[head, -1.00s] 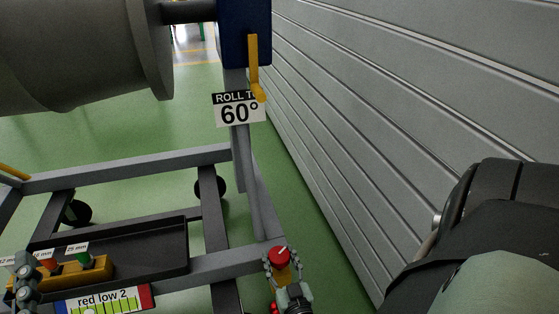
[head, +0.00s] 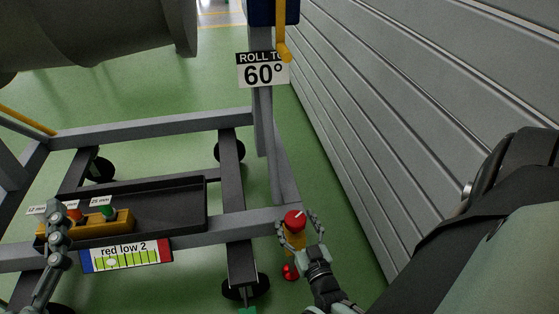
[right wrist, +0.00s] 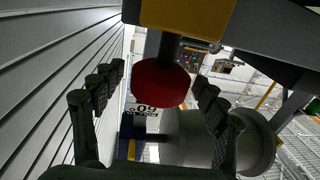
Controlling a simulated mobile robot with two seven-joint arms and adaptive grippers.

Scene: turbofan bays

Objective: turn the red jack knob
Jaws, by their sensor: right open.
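The red jack knob (head: 294,220), with a white pointer mark on top, sits on a yellow jack body (head: 294,241) at the near right corner of the grey stand. My right gripper (head: 299,219) is open, with one finger on each side of the knob. In the right wrist view, which looks upside down, the red knob (right wrist: 161,83) sits on a dark stem between the open fingers (right wrist: 158,87). Gaps show beside it there. Part of my left gripper (head: 57,225) shows at the left edge by the tray; its jaw opening is unclear.
A black tray (head: 168,212) on the stand holds a yellow block (head: 90,228) with red and green pieces. A "red low 2" gauge card (head: 126,254) hangs in front. The ribbed grey wall (head: 400,100) rises close on the right. A second red part (head: 290,271) is below the jack.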

